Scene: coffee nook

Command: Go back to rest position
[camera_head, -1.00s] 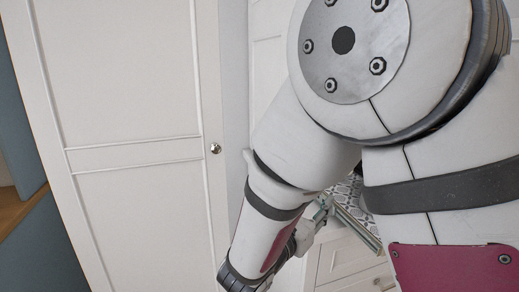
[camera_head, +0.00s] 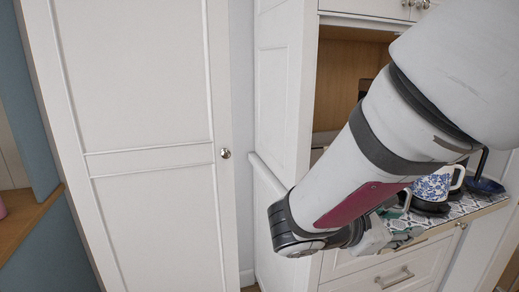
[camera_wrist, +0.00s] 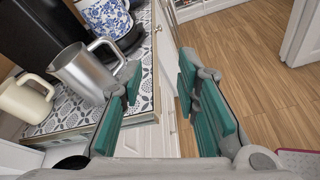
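My gripper (camera_wrist: 158,100) is open, with its teal fingers spread wide and nothing between them in the wrist view. It hangs just off the counter's front edge, over the drawer fronts and wooden floor. In the head view my arm reaches across the right side, bent at a dark joint. The gripper (camera_head: 392,232) shows only partly there, behind the forearm and in front of the patterned counter (camera_head: 478,204).
A steel pitcher (camera_wrist: 88,73) and a cream mug (camera_wrist: 24,98) stand on the counter left of my gripper. A blue-and-white kettle (camera_head: 432,188) stands farther along. A tall white cabinet door (camera_head: 135,110) fills the left. Wooden floor (camera_wrist: 240,70) lies clear on the right.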

